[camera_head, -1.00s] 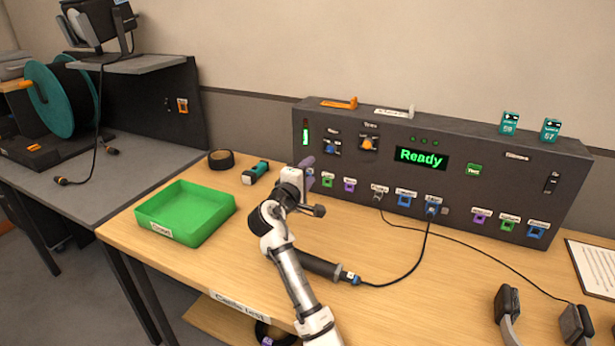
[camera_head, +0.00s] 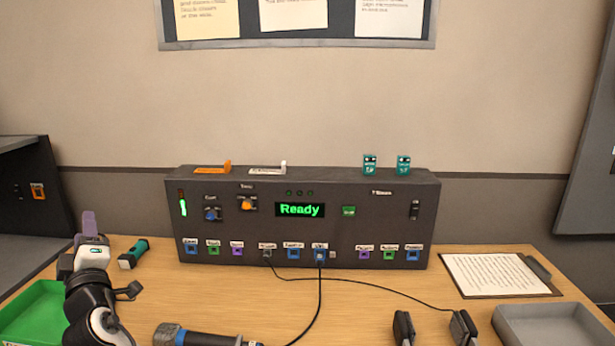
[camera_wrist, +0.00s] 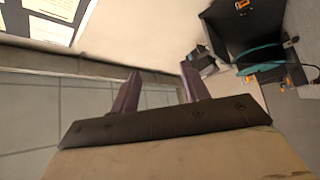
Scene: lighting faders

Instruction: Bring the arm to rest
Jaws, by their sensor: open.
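My gripper (camera_head: 88,226) is at the lower left of the head view, raised near the green tray, with its purple fingers pointing up and away. In the wrist view my gripper (camera_wrist: 160,88) shows two purple fingers standing apart with nothing between them. It touches no object that I can see. My arm comes up from the bottom left edge of the head view; its lower part is out of frame.
A dark console (camera_head: 310,220) with a green "Ready" display stands at the table's back. A green tray (camera_head: 30,305), a green-and-black tool (camera_head: 133,254), a dark cylindrical handle (camera_head: 205,338), headphones (camera_head: 432,328), a clipboard (camera_head: 495,274) and a grey tray (camera_head: 553,328) surround clear tabletop.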

